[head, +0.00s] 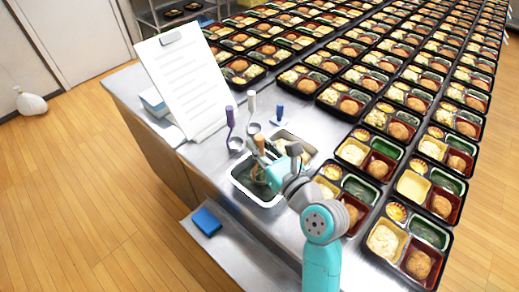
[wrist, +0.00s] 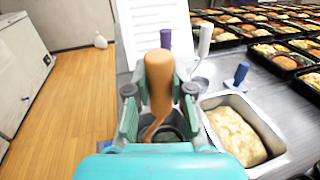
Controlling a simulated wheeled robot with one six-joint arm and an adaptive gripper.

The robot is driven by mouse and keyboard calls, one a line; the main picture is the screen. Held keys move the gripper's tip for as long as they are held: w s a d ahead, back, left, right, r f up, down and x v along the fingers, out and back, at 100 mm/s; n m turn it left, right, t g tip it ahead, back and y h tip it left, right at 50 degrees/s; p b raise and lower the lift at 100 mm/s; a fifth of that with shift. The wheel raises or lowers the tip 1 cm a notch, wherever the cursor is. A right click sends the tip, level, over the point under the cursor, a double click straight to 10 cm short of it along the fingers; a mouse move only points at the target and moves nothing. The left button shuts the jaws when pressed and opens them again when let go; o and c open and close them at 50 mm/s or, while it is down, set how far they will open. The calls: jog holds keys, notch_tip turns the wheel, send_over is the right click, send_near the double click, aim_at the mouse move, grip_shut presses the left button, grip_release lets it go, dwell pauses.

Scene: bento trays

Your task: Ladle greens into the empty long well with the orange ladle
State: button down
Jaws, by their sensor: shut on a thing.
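My gripper (wrist: 159,100) is shut on the upright handle of the orange ladle (wrist: 159,72), seen between the two fingers in the wrist view. In the head view the orange handle (head: 259,144) rises beside my gripper (head: 266,164). The ladle's lower end reaches down into the steel greens pan (head: 236,180), and my gripper hides much of the pan. Dark green contents show around the ladle bowl in the wrist view. The nearest bento tray (head: 371,263) has a dark green long well (head: 430,233); I cannot tell whether any long well is empty.
A second steel pan (wrist: 206,103) holds pale yellowish food. Purple (head: 230,117), white (head: 251,101) and blue (head: 280,113) handled utensils stand behind the pans. A white clipboard (head: 185,88) leans at the left. Rows of filled bento trays cover the right.

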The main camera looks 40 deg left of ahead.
jog(key=shift+r, duration=3.05)
